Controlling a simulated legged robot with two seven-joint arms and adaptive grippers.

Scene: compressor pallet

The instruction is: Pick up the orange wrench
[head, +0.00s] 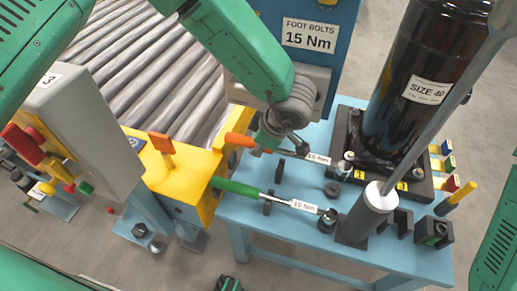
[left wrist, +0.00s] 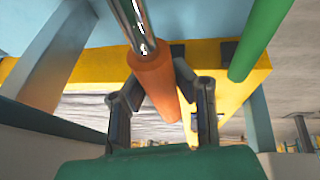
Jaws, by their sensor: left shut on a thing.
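The orange wrench (head: 238,141) has an orange handle and a metal shaft with a 15 Nm label. It lies above the blue table, its handle toward the yellow block. My left gripper (head: 268,141) comes down from above and is shut on the orange wrench near the inner end of its handle; it hides part of the wrench. In the left wrist view the orange handle (left wrist: 155,85) sits between the two dark fingers (left wrist: 165,100).
A green-handled wrench (head: 237,188) lies parallel, closer to the front. A black compressor (head: 410,85) stands on a dark base at the right. A grey post (head: 368,215) stands at the front of the blue table (head: 300,235). A roller conveyor (head: 135,65) lies behind.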

